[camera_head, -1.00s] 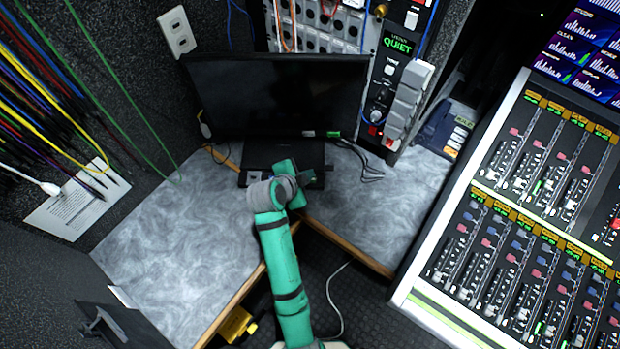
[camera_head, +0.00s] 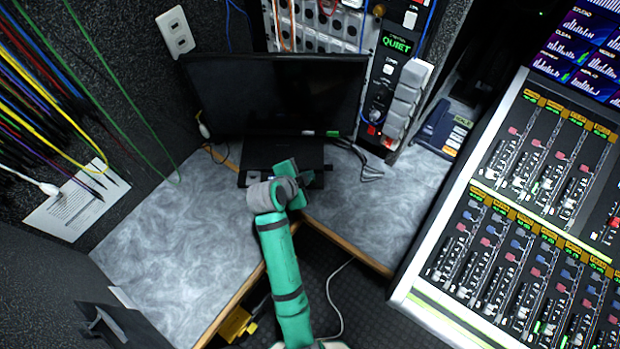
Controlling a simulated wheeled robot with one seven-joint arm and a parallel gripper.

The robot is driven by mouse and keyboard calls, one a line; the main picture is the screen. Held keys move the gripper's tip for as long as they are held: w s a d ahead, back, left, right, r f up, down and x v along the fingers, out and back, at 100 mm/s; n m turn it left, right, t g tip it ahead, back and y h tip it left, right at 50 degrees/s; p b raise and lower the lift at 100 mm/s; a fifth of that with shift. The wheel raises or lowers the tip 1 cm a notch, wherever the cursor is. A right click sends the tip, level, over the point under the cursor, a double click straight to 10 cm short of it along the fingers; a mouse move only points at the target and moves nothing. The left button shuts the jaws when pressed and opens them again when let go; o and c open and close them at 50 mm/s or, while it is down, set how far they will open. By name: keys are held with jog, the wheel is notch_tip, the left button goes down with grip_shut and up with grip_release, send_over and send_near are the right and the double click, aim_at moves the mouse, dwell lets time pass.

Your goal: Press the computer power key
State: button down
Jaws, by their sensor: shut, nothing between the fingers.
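A black monitor (camera_head: 275,95) with a dark screen stands at the back of the corner desk. A flat black computer unit (camera_head: 282,156) lies on the desk in front of it. My green arm reaches up from below to this unit. My gripper (camera_head: 307,177) is at the unit's front edge, partly hidden by my own wrist; it is shut with nothing held. The power key itself cannot be made out; my wrist covers part of the unit's front. I cannot tell whether the fingertips touch the unit.
A large mixing console (camera_head: 530,200) fills the right. A rack with a green QUIET sign (camera_head: 398,44) stands behind the monitor. The grey desk (camera_head: 185,235) is clear on the left. A dark telephone (camera_head: 446,130) sits at right.

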jog(key=shift+f, duration=0.2)
jog(key=shift+f, duration=0.45)
dwell(0.7)
jog(key=shift+r, duration=0.2)
jog(key=shift+w+r, duration=0.1)
jog(key=shift+r, duration=0.55)
jog(key=shift+r, duration=0.1)
jog(key=shift+r, duration=2.4)
